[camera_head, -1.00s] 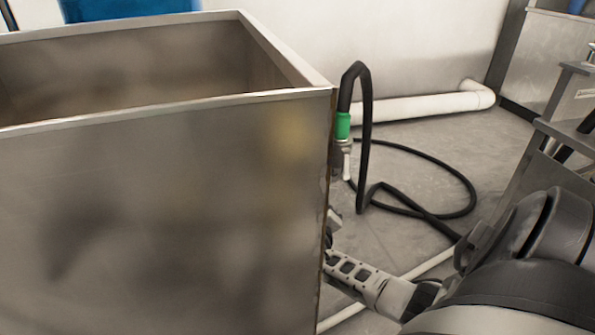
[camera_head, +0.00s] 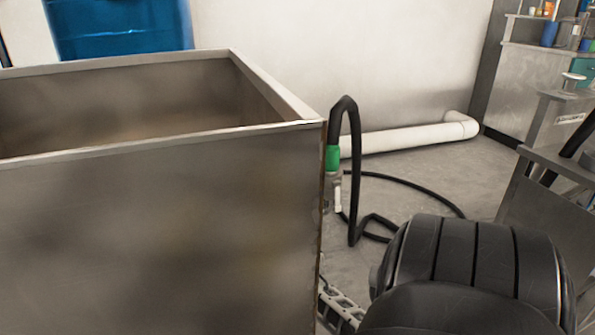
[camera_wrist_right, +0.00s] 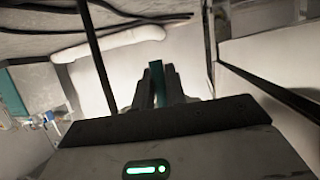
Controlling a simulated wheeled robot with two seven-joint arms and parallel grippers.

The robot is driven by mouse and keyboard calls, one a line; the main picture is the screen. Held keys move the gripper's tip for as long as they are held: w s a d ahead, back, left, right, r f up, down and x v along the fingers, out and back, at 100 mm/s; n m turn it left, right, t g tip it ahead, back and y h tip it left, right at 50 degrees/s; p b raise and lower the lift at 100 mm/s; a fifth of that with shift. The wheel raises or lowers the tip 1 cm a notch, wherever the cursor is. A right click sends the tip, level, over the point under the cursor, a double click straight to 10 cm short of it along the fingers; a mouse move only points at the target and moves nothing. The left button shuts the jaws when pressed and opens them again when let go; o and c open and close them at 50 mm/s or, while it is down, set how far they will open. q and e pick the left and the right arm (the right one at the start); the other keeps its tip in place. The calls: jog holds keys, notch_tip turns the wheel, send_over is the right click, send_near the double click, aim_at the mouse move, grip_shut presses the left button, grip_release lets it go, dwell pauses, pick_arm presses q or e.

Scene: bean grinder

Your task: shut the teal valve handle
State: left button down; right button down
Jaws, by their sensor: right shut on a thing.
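The teal valve handle (camera_wrist_right: 157,80) shows in the right wrist view as a narrow upright teal strip between the two fingers of my right gripper (camera_wrist_right: 156,88). The gripper is shut on it. In the head view, a pale slotted part of my right arm is partly visible beside the steel tank's (camera_head: 160,235) right edge, at the bottom. The fingertips and the handle are hidden there. My left gripper is in neither view.
A black hose (camera_head: 354,190) with a green coupling (camera_head: 333,158) hangs by the tank's right corner and loops on the floor. A white pipe (camera_head: 405,138) runs along the wall. Grey metal equipment (camera_head: 555,205) stands at right.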

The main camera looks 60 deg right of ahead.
jog(key=shift+w+a, duration=0.1)
jog(key=shift+a, duration=0.05)
dwell(0.4)
jog(key=c, duration=1.4)
grip_release()
jog(key=shift+c, duration=0.2)
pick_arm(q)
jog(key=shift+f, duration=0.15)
